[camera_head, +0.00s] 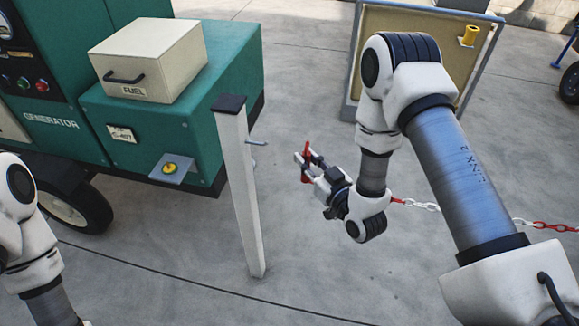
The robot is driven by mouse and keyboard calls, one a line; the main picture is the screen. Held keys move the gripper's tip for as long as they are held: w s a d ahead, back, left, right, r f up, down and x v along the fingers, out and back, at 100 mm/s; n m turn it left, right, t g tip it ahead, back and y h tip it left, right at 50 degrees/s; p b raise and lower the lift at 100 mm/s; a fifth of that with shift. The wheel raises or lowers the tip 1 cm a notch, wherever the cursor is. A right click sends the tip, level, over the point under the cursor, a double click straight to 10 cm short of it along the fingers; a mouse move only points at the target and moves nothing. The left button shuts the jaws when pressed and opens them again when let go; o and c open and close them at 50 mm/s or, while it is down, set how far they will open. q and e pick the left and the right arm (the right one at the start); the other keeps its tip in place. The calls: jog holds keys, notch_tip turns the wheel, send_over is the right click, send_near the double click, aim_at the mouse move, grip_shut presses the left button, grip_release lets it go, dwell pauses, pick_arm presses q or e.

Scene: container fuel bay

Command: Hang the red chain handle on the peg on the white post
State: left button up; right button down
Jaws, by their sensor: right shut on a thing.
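The white post (239,190) stands upright near the middle of the view, with a dark cap on top. Its peg (257,142) is a short grey rod that sticks out to the right, near the top. My right gripper (306,168) is shut on the red chain handle (307,150), to the right of the post and apart from the peg. The handle's upper end shows above the fingers. A red and white chain (420,205) runs right from behind my right wrist, and my forearm hides part of it. My left arm shows at the left edge, but its gripper is out of view.
A green generator (170,130) with a beige fuel box (150,62) on it stands left of and behind the post. A framed tan panel (400,22) with a yellow fitting (468,35) stands at the back right. Concrete floor is clear around the post's foot.

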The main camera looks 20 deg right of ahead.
jog(key=shift+w+d+f, duration=0.1)
jog(key=shift+d+f, duration=0.2)
jog(key=shift+d, duration=0.15)
pick_arm(q)
jog(key=shift+d+f+b, duration=0.25)
jog(key=shift+f+b, duration=0.1)
jog(key=shift+f, duration=0.1)
pick_arm(e)
jog(key=w+a, duration=0.4)
jog(key=a, duration=0.2)
jog(key=shift+w+a+f, duration=0.15)
jog(key=shift+a+f, duration=0.05)
jog(key=shift+a, duration=0.15)
jog(key=shift+a, duration=0.15)
pick_arm(q)
jog(key=shift+r, duration=0.1)
pick_arm(e)
jog(key=shift+w+a, duration=0.4)
jog(key=shift+a, duration=0.1)
jog(key=shift+w+a, duration=0.1)
jog(key=shift+a, duration=0.05)
pick_arm(q)
jog(key=shift+r, duration=0.1)
pick_arm(e)
jog(key=shift+w+a, duration=0.4)
jog(key=shift+a, duration=0.2)
jog(key=shift+w+a, duration=0.4)
jog(key=shift+a, duration=0.2)
